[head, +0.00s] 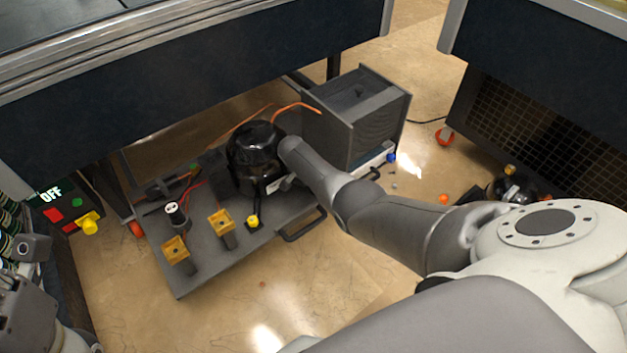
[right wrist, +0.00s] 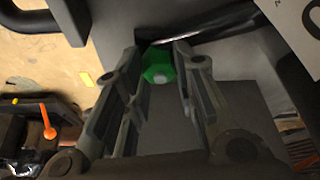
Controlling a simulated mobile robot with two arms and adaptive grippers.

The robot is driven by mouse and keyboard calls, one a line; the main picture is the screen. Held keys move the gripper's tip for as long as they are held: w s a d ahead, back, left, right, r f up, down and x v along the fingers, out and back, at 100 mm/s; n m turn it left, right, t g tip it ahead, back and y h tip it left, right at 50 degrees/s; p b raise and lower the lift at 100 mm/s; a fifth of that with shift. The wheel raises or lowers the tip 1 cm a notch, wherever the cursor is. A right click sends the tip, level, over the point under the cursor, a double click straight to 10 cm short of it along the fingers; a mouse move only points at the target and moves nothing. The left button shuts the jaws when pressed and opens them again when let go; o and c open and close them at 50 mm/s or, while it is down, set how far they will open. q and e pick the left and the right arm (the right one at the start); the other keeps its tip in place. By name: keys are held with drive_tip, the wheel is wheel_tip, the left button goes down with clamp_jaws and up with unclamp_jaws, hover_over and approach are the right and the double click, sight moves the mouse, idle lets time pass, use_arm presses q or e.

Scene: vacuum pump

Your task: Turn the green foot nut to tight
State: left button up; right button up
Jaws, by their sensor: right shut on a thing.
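The green foot nut (right wrist: 158,66) shows in the right wrist view as a bright green piece with a paler centre, between the fingertips of my right gripper (right wrist: 161,54). The gripper is shut on it, one finger on each side. In the head view my right arm reaches down to the black pump (head: 255,152) on the grey base plate (head: 205,268); the arm and pump hide most of the fingers, and I cannot make out the gripped nut there.
A grey finned box (head: 352,125) stands right of the pump. A yellow knob (head: 253,221) and yellow brackets (head: 221,222) are at the plate's front. A black hose (right wrist: 220,30) passes close behind the nut. Dark benches overhang the back and right; floor in front is mostly clear.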

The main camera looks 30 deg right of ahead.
drive_tip(key=o, duration=1)
drive_tip(key=shift+r, duration=0.1)
drive_tip(key=shift+v, duration=5.9)
